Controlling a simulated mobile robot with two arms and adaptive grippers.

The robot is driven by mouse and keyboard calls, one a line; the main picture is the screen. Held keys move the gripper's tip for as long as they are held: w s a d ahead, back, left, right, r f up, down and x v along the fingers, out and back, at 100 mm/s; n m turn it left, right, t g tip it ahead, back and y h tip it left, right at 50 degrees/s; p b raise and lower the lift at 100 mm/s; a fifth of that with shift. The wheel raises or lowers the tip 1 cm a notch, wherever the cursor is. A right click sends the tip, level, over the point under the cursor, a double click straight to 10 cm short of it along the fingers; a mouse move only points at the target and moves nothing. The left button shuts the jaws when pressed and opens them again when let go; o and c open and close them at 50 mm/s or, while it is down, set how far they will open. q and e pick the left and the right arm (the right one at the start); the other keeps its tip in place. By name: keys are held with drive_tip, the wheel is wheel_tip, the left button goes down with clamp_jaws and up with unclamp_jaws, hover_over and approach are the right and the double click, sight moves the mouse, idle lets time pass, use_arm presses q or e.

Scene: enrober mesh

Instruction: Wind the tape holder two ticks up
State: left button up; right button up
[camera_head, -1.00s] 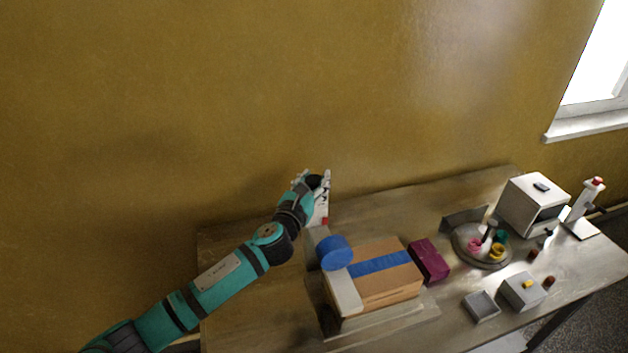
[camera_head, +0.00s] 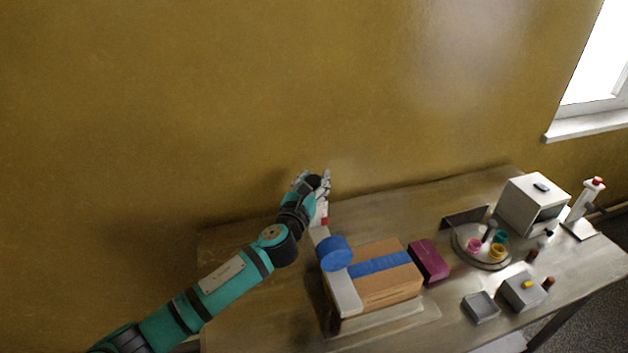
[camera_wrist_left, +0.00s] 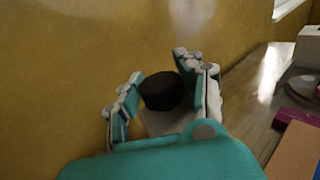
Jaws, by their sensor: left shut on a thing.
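The tape holder stands at the left end of a carton. My left gripper (camera_head: 322,183) is at the upper back of the holder, against the ochre wall. In the left wrist view my left gripper (camera_wrist_left: 158,88) has its fingers on both sides of a black round knob (camera_wrist_left: 163,91) and is shut on it. A small red mark (camera_head: 324,221) shows just below the gripper. Any tick marks are too small to read. My right gripper is not in view.
The carton (camera_head: 395,289) with a blue tape strip lies right of the holder, beside a magenta box (camera_head: 429,261). Further right are a round tray (camera_head: 468,259) with coloured cups, a white machine (camera_head: 525,203) and small grey boxes (camera_head: 480,306). The wall is close behind.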

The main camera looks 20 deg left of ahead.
use_arm(q)
drive_tip(key=shift+d+f+n+y, duration=0.1)
drive_tip(key=shift+f+n+y, duration=0.25)
drive_tip(key=shift+y, duration=0.35)
drive_tip(key=shift+r+n+y, duration=0.1)
drive_tip(key=shift+n+y, duration=0.45)
drive_tip(key=shift+y, duration=0.25)
drive_tip(key=n+g+y, duration=0.1)
drive_tip(key=n+y, duration=0.1)
drive_tip(key=y, duration=0.1)
drive_tip(key=shift+n+y, duration=0.3)
drive_tip(key=shift+y, duration=0.1)
drive_tip(key=shift+s+n+g+y+b, duration=0.1)
drive_tip(key=shift+n+g+y+b, duration=0.65)
drive_tip(key=shift+n+g+y, duration=0.75)
drive_tip(key=shift+n+g+y+b, duration=0.7)
drive_tip(key=shift+n+g+y, duration=0.25)
drive_tip(key=shift+y, duration=0.95)
drive_tip(key=o, duration=0.9)
drive_tip(key=shift+c, duration=0.2)
drive_tip(key=o, duration=0.4)
drive_tip(key=shift+r, duration=0.15)
drive_tip(key=shift+c, duration=0.2)
